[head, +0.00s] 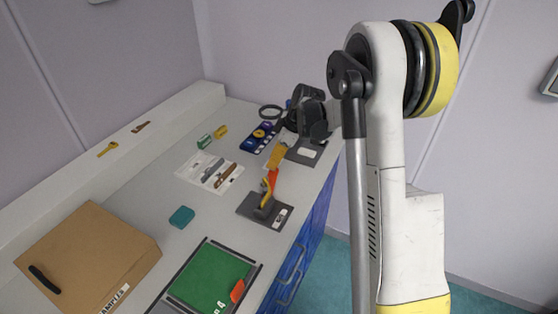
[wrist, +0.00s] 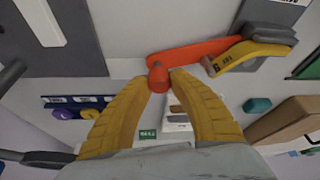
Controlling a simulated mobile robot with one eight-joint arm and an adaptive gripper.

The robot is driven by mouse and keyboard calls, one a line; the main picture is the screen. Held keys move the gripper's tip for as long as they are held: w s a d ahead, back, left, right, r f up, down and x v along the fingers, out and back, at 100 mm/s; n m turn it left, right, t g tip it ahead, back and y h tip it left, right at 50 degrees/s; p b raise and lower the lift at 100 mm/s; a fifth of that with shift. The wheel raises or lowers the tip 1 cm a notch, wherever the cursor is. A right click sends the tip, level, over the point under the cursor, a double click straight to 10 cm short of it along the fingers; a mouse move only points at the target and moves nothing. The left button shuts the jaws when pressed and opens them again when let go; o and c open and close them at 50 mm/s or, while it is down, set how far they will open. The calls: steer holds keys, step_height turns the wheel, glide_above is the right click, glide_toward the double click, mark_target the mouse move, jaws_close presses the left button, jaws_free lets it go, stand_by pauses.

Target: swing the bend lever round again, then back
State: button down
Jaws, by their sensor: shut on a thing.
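The orange bend lever (wrist: 215,50) runs across the wrist view, from a round upright knob (wrist: 158,77) at its left end to its mount at the right. A yellow bent strip (wrist: 248,57) lies alongside the mount end. In the head view the lever (head: 272,179) stands over a dark base plate (head: 247,208), with the yellow strip beside it. My gripper (wrist: 163,80) has its yellow ribbed fingers closed around the knob; in the head view my gripper (head: 273,166) is at the lever's far end. The lever's pivot is partly hidden.
A green board (head: 210,276) is at the bench's front, with a cardboard box (head: 85,255) at left. A teal block (head: 182,216), a white sheet with strips (head: 208,165) and a blue tray (head: 258,138) lie around. The bench edge drops off at right.

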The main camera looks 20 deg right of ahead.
steer(key=shift+w+a+n+g+y, duration=0.15)
steer(key=shift+w+a+n+g, duration=0.2)
steer(key=shift+a+n, duration=0.45)
steer(key=shift+w+a+n+g+y, duration=0.2)
steer(key=shift+w+a+n, duration=0.25)
steer(key=shift+a+n, duration=0.35)
steer(key=c, duration=1.1)
jaws_free()
steer(key=shift+p, duration=0.3)
steer(key=shift+c, duration=0.2)
steer(key=v, duration=1.2)
